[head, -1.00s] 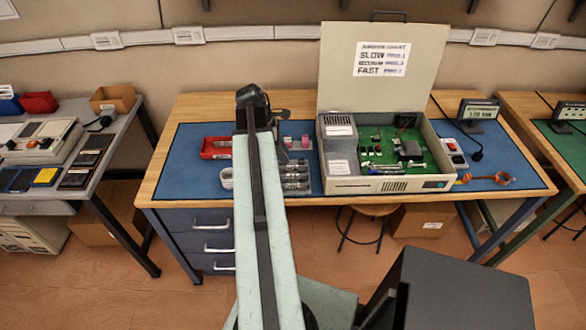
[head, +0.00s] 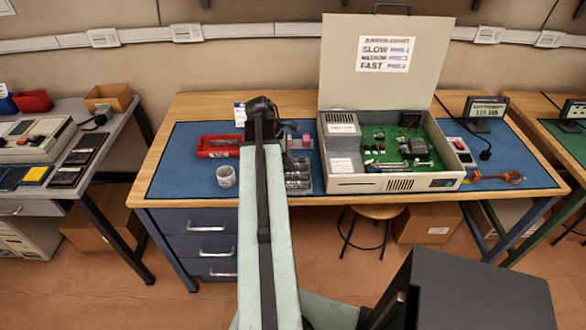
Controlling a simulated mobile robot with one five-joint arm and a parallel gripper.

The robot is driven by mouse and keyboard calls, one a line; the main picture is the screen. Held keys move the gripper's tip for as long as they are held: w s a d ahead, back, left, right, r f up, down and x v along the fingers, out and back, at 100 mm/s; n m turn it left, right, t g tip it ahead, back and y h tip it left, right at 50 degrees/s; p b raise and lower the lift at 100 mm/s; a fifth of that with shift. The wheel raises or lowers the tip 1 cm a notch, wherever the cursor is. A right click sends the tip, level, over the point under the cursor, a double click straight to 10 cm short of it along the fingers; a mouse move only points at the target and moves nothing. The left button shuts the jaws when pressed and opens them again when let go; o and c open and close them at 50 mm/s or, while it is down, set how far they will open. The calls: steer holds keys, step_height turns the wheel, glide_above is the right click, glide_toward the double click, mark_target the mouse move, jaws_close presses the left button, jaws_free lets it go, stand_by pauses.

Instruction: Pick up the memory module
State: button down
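I cannot single out the memory module for certain; things this small are not clear in the head view. An open beige computer case (head: 345,186) on the blue mat holds a green circuit board (head: 375,139) with small parts and pale strips on it. A grey rack of metallic parts (head: 298,183) lies left of the case, partly behind my arm. My gripper (head: 260,106) is at the far end of my raised arm, over the mat between a red tray and the case. Its fingers are hidden from this side.
A red tray (head: 205,147) and a white cup (head: 226,177) stand left of my arm. A small display (head: 486,108) and a copper-coloured magnifier-like tool (head: 512,177) are at the right. The case lid (head: 345,80) stands upright. Bare mat (head: 180,172) shows at left.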

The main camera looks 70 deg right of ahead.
stand_by(0.3)
step_height(320, 180, up, 10)
steer(key=p, duration=1)
